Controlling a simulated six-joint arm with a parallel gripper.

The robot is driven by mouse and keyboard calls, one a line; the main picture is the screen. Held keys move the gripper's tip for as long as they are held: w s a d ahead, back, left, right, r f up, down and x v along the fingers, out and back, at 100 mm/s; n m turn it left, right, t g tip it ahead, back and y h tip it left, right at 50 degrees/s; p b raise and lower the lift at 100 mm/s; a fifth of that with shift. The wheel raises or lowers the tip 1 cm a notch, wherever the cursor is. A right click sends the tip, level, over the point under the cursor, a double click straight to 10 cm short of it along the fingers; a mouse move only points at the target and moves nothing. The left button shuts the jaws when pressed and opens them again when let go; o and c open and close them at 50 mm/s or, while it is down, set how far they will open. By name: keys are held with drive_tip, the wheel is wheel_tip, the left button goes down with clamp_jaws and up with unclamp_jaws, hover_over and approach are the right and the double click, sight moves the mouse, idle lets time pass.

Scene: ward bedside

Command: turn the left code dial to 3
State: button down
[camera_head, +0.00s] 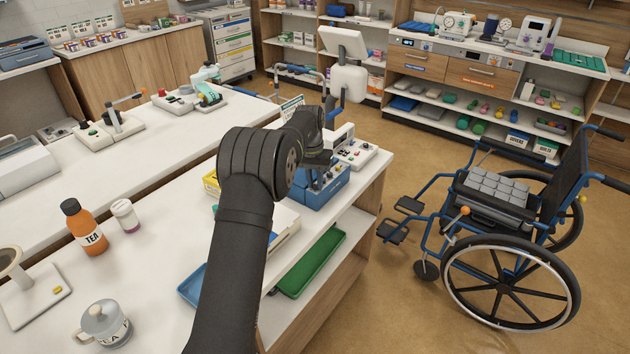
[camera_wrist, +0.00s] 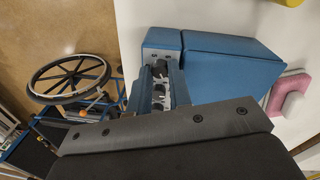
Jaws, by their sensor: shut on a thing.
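A blue case (camera_head: 325,192) stands near the right end of the white counter, partly hidden by my arm; it also shows in the wrist view (camera_wrist: 228,65). My gripper (camera_wrist: 160,74) is at the case's grey front face, its two fingers close together. Small dark dial-like parts (camera_wrist: 159,69) show between and beside the fingers. The gripper is shut on one of them, which I take to be the left code dial, but the fingers cover most of it. No digit on it can be read.
A green tray (camera_head: 312,262) lies on the shelf under the counter. A device with buttons (camera_head: 357,152) stands behind the case. A pink object (camera_wrist: 288,97) lies beside the case. A wheelchair (camera_head: 505,240) stands on the open floor at right. An orange tea bottle (camera_head: 84,228) stands at left.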

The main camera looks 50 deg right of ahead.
drive_tip(key=m, duration=0.5)
drive_tip(key=shift+d+m+y, duration=0.1)
drive_tip(key=shift+m+y, duration=0.2)
drive_tip(key=shift+m, duration=0.1)
drive_tip(key=m, duration=0.5)
drive_tip(key=shift+m, duration=0.4)
drive_tip(key=c, duration=1.6)
unclamp_jaws()
